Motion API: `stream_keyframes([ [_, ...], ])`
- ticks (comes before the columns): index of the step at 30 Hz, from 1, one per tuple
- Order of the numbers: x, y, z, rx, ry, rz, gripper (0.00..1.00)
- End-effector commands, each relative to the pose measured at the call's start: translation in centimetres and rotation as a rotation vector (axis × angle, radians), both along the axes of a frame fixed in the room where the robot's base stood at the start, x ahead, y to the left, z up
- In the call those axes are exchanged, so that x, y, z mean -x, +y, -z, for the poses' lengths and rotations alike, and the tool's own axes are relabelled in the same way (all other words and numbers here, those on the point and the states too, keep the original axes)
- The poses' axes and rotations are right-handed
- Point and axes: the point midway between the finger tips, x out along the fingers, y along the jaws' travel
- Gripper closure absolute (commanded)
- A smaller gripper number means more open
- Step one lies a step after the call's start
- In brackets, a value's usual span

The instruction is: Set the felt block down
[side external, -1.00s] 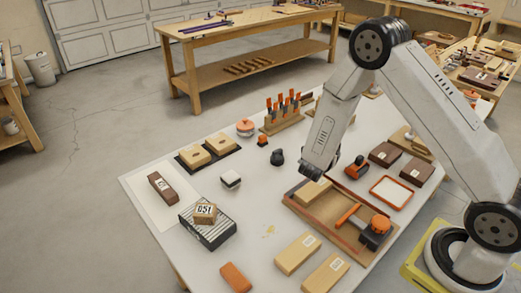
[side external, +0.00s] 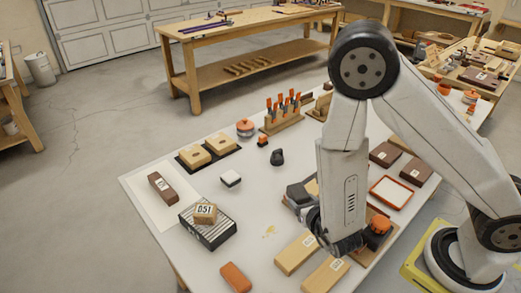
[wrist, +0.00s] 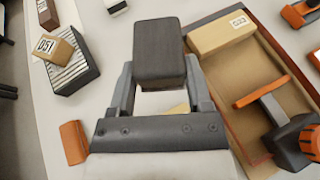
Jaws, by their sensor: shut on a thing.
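The felt block, a dark grey block with rounded edges, fills the upper middle of the wrist view (wrist: 158,52). My gripper (wrist: 160,75) is shut on it, with one finger on each side. In the side external view the block (side external: 297,193) shows partly beside my gripper (side external: 308,207), at the left edge of the wooden tray. My arm hides part of the tray and the block there. I cannot tell whether the block's underside touches anything.
The wooden tray (wrist: 227,120) holds a labelled wood block (wrist: 222,34) and an orange-handled tool (wrist: 262,93). A striped box (side external: 209,228) carries a small block marked 051 (side external: 205,213). An orange block (side external: 235,277) lies near the front. White tabletop is clear around (side external: 255,205).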

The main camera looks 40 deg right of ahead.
Motion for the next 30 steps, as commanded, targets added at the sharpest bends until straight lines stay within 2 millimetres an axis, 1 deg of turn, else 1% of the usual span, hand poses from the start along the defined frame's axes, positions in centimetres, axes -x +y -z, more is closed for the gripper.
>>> stream_keyframes([
  [6, 0.1, 0.2, 0.0, 0.0, 0.0, -0.01, 0.95],
  [11, -0.7, 0.2, 0.4, 0.001, -0.001, -0.007, 0.95],
  [17, -3.1, 0.5, 1.5, 0.0, 0.0, -0.005, 0.95],
  [29, -9.1, 1.0, 4.1, 0.001, -0.001, -0.007, 0.95],
  [30, -9.4, 1.1, 4.7, 0.001, 0.001, -0.007, 0.95],
])
